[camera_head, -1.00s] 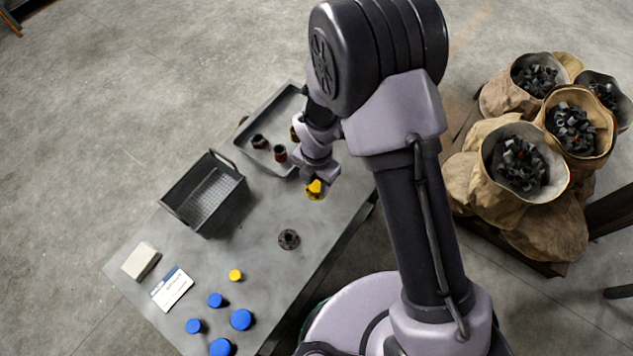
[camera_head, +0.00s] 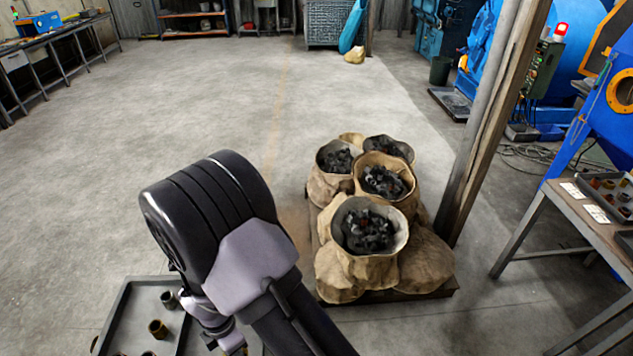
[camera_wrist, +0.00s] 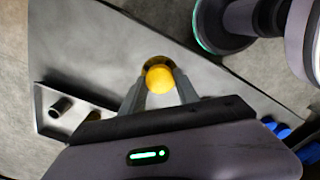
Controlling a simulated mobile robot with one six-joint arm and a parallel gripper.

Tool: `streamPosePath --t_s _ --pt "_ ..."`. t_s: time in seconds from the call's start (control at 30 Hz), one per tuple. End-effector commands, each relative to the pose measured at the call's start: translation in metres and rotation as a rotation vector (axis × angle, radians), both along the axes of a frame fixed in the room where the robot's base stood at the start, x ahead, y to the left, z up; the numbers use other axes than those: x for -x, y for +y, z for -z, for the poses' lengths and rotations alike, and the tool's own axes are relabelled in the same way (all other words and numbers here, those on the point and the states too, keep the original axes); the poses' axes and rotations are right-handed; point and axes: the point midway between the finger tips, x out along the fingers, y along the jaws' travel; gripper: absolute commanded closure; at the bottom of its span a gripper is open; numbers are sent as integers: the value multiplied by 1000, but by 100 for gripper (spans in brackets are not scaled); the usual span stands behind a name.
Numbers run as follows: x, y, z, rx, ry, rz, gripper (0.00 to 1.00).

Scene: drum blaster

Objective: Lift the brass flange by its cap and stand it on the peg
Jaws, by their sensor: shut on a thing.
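In the wrist view the brass flange's round yellow cap (camera_wrist: 160,80) sits between the two fingers of my gripper (camera_wrist: 160,92), which is shut on it. A thin brass rim (camera_wrist: 157,61) shows just beyond the cap; the rest of the flange is hidden under it. Whether the flange touches the grey table (camera_wrist: 95,45) or hangs above it I cannot tell. In the head view my wrist is at the bottom edge, and the flange is out of frame. I cannot make out the peg in either current view.
A grey tray (camera_head: 118,300) with several short pipe pieces (camera_head: 158,328) lies at lower left; it also shows in the wrist view (camera_wrist: 40,112). Blue caps (camera_wrist: 282,131) are at the wrist view's right. Sacks of dark parts (camera_head: 365,235) stand on a pallet. Open floor lies beyond.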

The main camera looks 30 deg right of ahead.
Motion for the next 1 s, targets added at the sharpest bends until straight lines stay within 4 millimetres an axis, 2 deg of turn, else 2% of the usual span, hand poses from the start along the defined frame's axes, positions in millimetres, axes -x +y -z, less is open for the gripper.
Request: streamPosePath --t_s 0.03,0.3,0.4,0.5,0.67,1.0 --pt "-2 -16 9 0 0 157 100" --pt "3 -104 38 1 -1 1180 100" --pt "8 -129 45 0 -2 1489 100" --pt "12 -145 50 0 -2 1713 100" --pt "16 -156 52 0 -2 1876 100" --pt "16 -156 51 0 -2 1879 100"
